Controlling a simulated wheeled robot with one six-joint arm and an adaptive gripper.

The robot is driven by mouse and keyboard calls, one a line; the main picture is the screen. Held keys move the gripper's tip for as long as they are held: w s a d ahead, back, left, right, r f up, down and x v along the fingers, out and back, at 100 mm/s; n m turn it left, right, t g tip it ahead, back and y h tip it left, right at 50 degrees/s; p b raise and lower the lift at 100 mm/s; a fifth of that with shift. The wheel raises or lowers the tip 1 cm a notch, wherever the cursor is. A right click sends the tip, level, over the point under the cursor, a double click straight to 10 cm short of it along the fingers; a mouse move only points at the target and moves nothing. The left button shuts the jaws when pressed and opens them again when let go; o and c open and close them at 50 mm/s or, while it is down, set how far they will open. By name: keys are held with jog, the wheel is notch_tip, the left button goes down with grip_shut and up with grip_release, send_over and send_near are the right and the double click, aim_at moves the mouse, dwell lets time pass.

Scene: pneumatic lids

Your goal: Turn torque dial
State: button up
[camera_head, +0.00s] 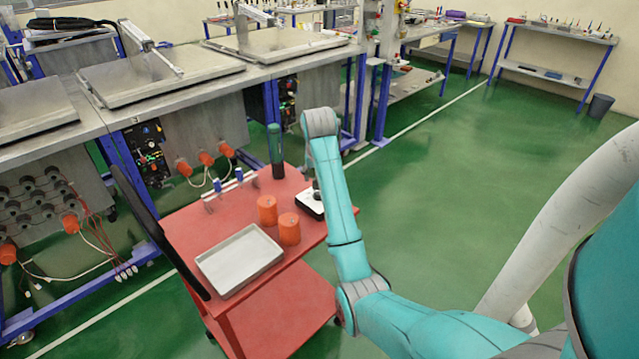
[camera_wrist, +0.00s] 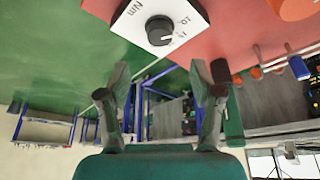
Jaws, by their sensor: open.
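The torque dial (camera_wrist: 160,30) is a round black knob with a white pointer mark, on a white square panel (camera_wrist: 138,22) with printed marks. In the head view the white panel (camera_head: 308,207) lies on the red cart, partly hidden by my arm. My gripper (camera_wrist: 160,72) is open, its two fingers wide apart. In the wrist view the dial shows beyond the fingertips, between them and nearer the top edge. No contact with the dial shows. In the head view my forearm hides the gripper.
The red cart top (camera_head: 190,235) also holds a metal tray (camera_head: 240,260), two orange cylinders (camera_head: 267,210) (camera_head: 289,229), a green upright cylinder (camera_head: 276,145) and a small rack with blue parts (camera_head: 228,185). A workbench (camera_head: 100,120) stands behind. Green floor on the right is clear.

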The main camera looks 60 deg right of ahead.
jog(key=shift+v, duration=1.2)
